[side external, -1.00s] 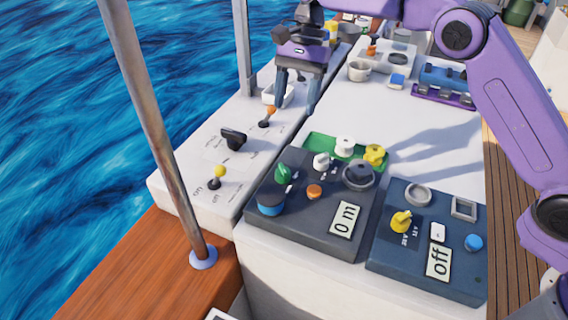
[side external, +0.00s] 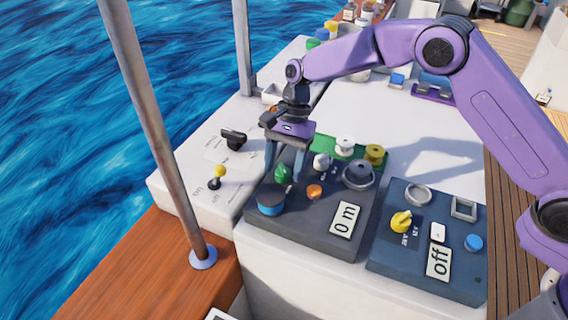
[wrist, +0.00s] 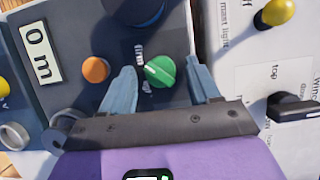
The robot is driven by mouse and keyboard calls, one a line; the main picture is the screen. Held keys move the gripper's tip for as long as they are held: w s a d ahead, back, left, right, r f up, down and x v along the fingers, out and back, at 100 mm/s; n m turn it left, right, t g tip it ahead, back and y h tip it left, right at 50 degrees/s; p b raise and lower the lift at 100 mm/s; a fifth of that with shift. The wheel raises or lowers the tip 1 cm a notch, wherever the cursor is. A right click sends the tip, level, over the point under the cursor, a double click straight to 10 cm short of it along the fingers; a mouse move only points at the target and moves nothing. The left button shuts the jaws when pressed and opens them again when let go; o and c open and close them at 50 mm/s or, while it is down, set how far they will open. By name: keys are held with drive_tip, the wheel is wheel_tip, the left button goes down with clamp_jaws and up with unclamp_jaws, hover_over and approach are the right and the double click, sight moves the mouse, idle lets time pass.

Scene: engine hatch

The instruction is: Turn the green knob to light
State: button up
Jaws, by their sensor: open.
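The green knob (side external: 283,173) stands on the dark control panel (side external: 310,222), behind the blue knob. In the wrist view the green knob (wrist: 160,72) shows a white pointer line, with the word "firm" printed beside it; a "light" label is not readable. My gripper (side external: 285,176) is open and points down over the green knob. In the wrist view its two blue-grey fingers (wrist: 162,82) stand on either side of the knob, with a gap on each side. I cannot tell how far the fingertips are above the panel.
The display (side external: 345,220) reads "0 m". A yellow-tipped lever (side external: 219,174) and a black switch (side external: 233,138) are on the white surface to the left.

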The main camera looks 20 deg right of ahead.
drive_tip(key=shift+f, duration=0.1)
drive_tip(key=c, duration=1)
drive_tip(key=n, duration=0.2)
drive_tip(key=n+g+h, duration=0.1)
drive_tip(key=n, duration=0.1)
drive_tip(key=shift+a+n+h, duration=0.2)
drive_tip(key=shift+n+h, duration=0.1)
drive_tip(key=shift+n, duration=0.1)
drive_tip(key=n+h, duration=0.1)
drive_tip(key=n, duration=0.3)
drive_tip(key=shift+a+n+h, duration=0.1)
drive_tip(key=shift+n+h, duration=0.2)
drive_tip(key=shift+h, duration=0.1)
drive_tip(key=n, duration=0.2)
drive_tip(key=n+h, duration=0.1)
drive_tip(key=n, duration=0.1)
drive_tip(key=shift+a+h, duration=0.15)
drive_tip(key=shift+h, duration=0.15)
drive_tip(key=shift+n+t+h, duration=0.4)
drive_tip(key=shift+n+h, duration=0.3)
drive_tip(key=shift+n, duration=1.5)
